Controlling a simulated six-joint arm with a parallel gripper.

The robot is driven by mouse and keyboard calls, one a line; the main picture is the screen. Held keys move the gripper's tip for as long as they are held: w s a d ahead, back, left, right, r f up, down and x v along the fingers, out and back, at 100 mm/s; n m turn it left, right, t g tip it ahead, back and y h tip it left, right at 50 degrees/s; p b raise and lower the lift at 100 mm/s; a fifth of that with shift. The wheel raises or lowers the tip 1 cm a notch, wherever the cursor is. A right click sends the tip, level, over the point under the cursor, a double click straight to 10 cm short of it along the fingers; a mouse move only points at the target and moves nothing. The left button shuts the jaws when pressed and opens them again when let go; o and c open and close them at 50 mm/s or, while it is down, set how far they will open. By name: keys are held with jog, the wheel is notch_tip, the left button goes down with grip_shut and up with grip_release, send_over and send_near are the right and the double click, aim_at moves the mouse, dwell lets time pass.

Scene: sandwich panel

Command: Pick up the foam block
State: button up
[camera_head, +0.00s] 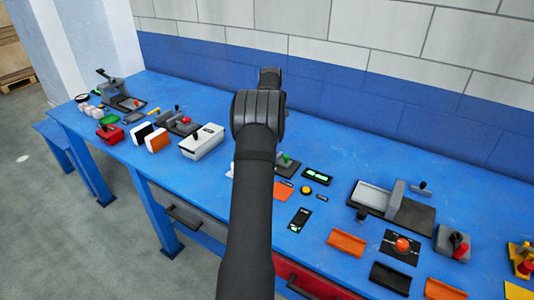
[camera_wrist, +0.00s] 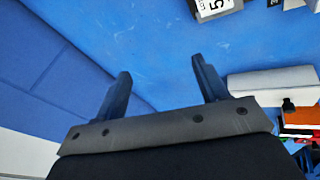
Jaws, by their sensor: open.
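I cannot tell for sure which thing is the foam block. A pale grey-white block (camera_wrist: 272,82) lies at the right of the wrist view, beyond my right finger, with a small black knob by its lower edge. My gripper (camera_wrist: 160,67) is open and empty, its two dark fingers apart over bare blue tabletop. In the head view my arm stretches over the bench towards the wall, and its dark end hides the fingers and part of the bench. Blocks with white and orange faces (camera_head: 157,140) stand left of my arm.
The blue bench (camera_head: 340,185) runs along a blue-and-white block wall. A white box (camera_head: 202,141) stands left of my arm. A grey slide fixture (camera_head: 395,205), an orange tray (camera_head: 347,242) and a red button panel (camera_head: 401,245) are right. A numbered block (camera_wrist: 212,8) sits at the wrist view's top.

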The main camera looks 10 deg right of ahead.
jog(key=s+a+r+n+g+y, duration=0.2)
jog(key=s+a+r+n+g, duration=0.1)
jog(key=a+g, duration=0.1)
notch_tip(320, 180, down, 12)
jog(key=shift+s+f, duration=0.1)
jog(key=shift+s, duration=0.05)
jog(key=f, duration=0.5)
jog(key=shift+s+d+f, duration=0.1)
jog(key=shift+s+d, duration=0.1)
jog(key=shift+d, duration=0.2)
jog(key=c, duration=1.2)
jog(key=shift+o, duration=0.2)
